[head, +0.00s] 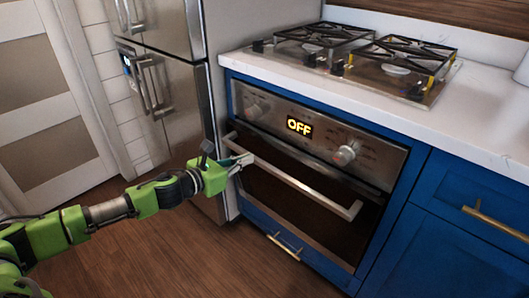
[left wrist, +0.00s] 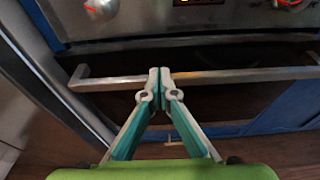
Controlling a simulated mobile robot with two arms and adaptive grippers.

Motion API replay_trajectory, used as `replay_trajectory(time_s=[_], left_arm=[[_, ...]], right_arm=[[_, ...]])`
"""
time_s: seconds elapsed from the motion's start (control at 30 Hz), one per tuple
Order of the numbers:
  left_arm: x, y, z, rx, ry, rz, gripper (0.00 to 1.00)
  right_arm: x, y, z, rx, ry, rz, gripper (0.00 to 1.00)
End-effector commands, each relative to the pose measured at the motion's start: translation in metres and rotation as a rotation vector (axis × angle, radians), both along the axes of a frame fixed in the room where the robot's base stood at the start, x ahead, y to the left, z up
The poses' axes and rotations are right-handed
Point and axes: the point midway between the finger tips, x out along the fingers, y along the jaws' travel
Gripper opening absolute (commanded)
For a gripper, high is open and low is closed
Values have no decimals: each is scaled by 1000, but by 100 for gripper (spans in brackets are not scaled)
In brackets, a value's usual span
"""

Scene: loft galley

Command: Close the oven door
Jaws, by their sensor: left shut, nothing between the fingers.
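The oven (head: 300,185) is built into blue cabinetry, with a steel control panel and a display reading OFF. Its dark-fronted door (head: 285,205) has a long silver bar handle (head: 310,192). The door looks shut or nearly so; I cannot tell whether a small gap remains at its top. My left gripper (head: 246,160) is shut and empty at the left end of the handle. In the left wrist view, the closed fingertips (left wrist: 159,76) overlap the handle (left wrist: 235,76) left of its middle; contact is unclear. My right gripper is out of view.
A gas cooktop (head: 365,58) sits on the white counter (head: 480,120) above. A steel fridge (head: 165,90) stands close on the left. A blue drawer with a brass pull (head: 285,246) lies below the oven. Wooden floor (head: 180,260) in front is clear.

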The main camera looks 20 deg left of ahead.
Motion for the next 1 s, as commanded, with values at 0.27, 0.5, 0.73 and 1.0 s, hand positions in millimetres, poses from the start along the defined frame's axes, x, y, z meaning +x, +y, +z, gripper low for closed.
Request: replay_trajectory(time_s=[0.27, 0.5, 0.73, 1.0], left_arm=[[40, -15, -7, -3, -3, 0, 0], [65, -24, -14, 0, -1, 0, 0], [72, -27, -16, 0, 0, -1, 0], [72, -27, -16, 0, 0, -1, 0]], right_arm=[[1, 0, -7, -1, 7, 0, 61], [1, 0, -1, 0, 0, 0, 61], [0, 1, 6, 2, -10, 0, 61], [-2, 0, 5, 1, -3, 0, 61]])
